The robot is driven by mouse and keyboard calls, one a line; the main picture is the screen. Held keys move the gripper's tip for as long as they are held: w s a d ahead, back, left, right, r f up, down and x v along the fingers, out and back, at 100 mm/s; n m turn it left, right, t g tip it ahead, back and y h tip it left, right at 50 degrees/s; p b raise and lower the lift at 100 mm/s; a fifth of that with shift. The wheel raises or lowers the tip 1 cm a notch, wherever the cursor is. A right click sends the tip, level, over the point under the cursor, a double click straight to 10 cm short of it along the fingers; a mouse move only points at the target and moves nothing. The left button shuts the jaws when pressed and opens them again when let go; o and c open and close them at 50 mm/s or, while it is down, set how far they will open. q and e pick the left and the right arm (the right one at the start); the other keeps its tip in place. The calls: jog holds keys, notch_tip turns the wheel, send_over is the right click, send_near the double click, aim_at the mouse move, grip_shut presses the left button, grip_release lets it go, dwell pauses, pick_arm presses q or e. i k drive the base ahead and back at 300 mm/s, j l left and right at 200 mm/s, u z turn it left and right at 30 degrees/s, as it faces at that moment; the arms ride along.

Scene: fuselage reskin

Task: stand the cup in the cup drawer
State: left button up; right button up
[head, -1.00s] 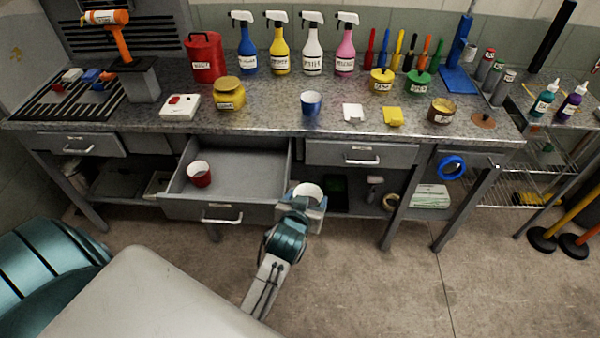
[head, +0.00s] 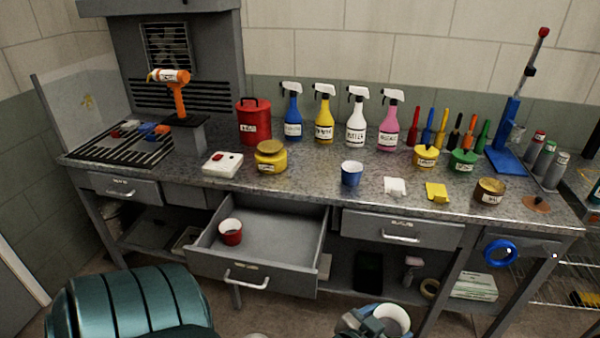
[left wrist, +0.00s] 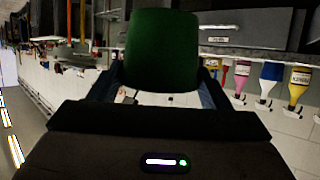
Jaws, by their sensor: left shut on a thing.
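My left gripper (head: 370,322) is at the bottom edge of the head view, in front of the bench and to the right of the open drawer. It is shut on a cup with a white inside (head: 393,318). In the left wrist view this cup is dark green (left wrist: 162,50), held between the two fingers. The open drawer (head: 275,235) is pulled out from under the bench and has a label and handle on its front. A red cup (head: 231,236) stands upright at its left side; the rest of its floor is bare. My right gripper is not in view.
A blue cup (head: 351,173) stands on the bench top (head: 310,178) above the drawer. A shut drawer (head: 402,230) lies right of the open one. A blue ring (head: 499,253) hangs further right.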

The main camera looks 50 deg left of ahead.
aim_at(294, 249)
jog(key=j+z, duration=0.25)
jog(key=j, duration=0.2)
jog(key=k+j+z, duration=0.1)
jog(key=j+z, duration=0.15)
jog(key=j, duration=0.15)
jog(key=k+j+z, duration=0.1)
jog(key=j+z, duration=0.15)
jog(key=j, duration=0.2)
jog(key=k+j+z, duration=0.25)
jog(key=j, duration=0.15)
jog(key=i, duration=0.1)
